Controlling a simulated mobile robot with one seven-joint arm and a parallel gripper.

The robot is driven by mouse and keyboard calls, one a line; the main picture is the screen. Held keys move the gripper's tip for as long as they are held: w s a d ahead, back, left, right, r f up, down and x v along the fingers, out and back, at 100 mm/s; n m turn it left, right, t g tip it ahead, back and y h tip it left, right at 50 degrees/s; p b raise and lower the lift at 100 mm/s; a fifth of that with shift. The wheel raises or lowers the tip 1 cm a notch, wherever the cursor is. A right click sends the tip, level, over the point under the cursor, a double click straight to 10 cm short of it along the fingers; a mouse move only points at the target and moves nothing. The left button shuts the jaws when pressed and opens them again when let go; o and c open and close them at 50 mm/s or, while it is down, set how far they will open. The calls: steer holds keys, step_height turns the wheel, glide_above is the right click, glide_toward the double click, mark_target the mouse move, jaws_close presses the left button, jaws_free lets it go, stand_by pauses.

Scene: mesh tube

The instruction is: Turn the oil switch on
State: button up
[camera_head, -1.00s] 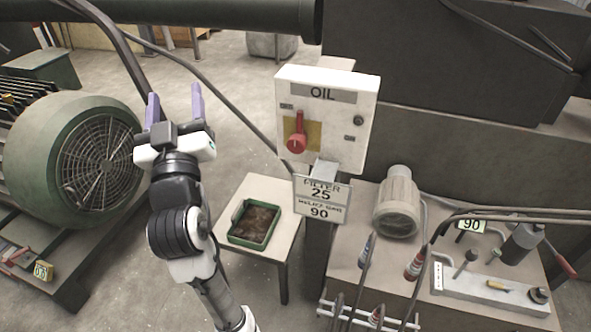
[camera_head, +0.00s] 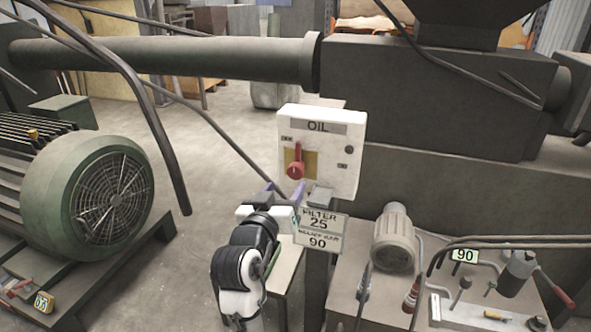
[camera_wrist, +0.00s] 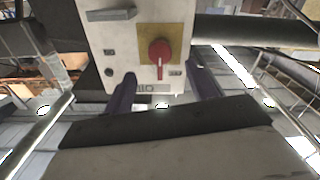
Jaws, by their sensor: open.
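The white OIL switch box (camera_head: 318,160) stands at the centre of the head view, with a red rotary knob (camera_head: 296,168) on a yellow plate. The knob's handle points up in the head view. In the wrist view the red knob (camera_wrist: 160,52) and yellow plate show above the fingers, with the box upside down. My gripper (camera_head: 284,192) is below and in front of the box's lower left, its purple fingers apart. In the wrist view my gripper (camera_wrist: 165,92) is open and empty, apart from the knob. The box's lower left edge is partly behind the fingers.
A sign reading FILTER 25 (camera_head: 320,228) hangs just below the box, right of my gripper. A green motor (camera_head: 95,195) stands at the left. A bench with a grey cylinder (camera_head: 394,238), cables and levers is at the right. Open floor lies between motor and box.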

mark_target(294, 174)
steer(key=p+x, duration=0.1)
steer(key=x, duration=0.8)
steer(key=shift+p, duration=0.3)
steer(key=c, duration=1)
